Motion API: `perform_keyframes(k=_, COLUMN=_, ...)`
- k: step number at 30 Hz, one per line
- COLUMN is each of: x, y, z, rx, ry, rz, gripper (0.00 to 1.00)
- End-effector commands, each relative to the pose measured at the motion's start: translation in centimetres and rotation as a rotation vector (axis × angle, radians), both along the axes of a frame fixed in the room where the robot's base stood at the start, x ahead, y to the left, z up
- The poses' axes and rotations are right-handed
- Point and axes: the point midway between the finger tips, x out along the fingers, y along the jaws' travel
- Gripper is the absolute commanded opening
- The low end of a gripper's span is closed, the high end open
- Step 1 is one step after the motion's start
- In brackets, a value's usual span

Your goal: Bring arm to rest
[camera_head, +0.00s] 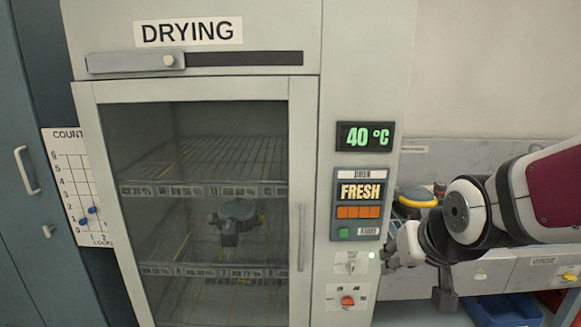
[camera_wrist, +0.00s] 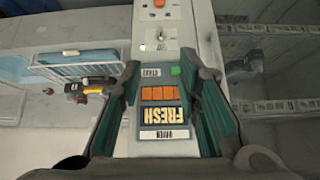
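My arm reaches in from the right in the camera_head view. My gripper (camera_head: 390,259) is beside the right edge of the drying cabinet's control column (camera_head: 348,100), near the lower switches. In the wrist view my gripper (camera_wrist: 166,72) has its two dark green-padded fingers spread apart, with nothing seen between them but the cabinet's panel (camera_wrist: 160,106) behind. That panel reads FRESH, has orange bars and a green button, and appears upside down there. Whether a fingertip touches the cabinet cannot be told.
The drying cabinet's glass door (camera_head: 302,190) looks shut; a grey mask-like item (camera_head: 238,222) shows inside. The display (camera_head: 365,136) reads 40 °C. A counter (camera_head: 500,150) with yellow-topped gear (camera_head: 418,196) and drawers stands behind my arm. A blue bin (camera_head: 505,311) is below.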

Motion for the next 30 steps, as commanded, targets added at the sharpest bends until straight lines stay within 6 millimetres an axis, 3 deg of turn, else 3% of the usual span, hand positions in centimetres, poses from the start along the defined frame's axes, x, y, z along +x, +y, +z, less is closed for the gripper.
perform_keyframes(k=1, x=-1.7, y=0.0, z=1.2, rx=-0.002, ry=0.012, rz=0.003, gripper=0.31)
perform_keyframes(k=6, x=-8.1, y=0.0, z=3.4, rx=-0.012, ry=0.102, rz=0.017, gripper=0.31)
perform_keyframes(k=13, x=-15.0, y=0.1, z=4.7, rx=-0.027, ry=0.195, rz=0.029, gripper=0.31)
perform_keyframes(k=18, x=-17.0, y=0.1, z=4.8, rx=-0.031, ry=0.225, rz=0.032, gripper=0.31)
perform_keyframes(k=30, x=-17.1, y=0.1, z=4.8, rx=-0.032, ry=0.229, rz=0.033, gripper=0.31)
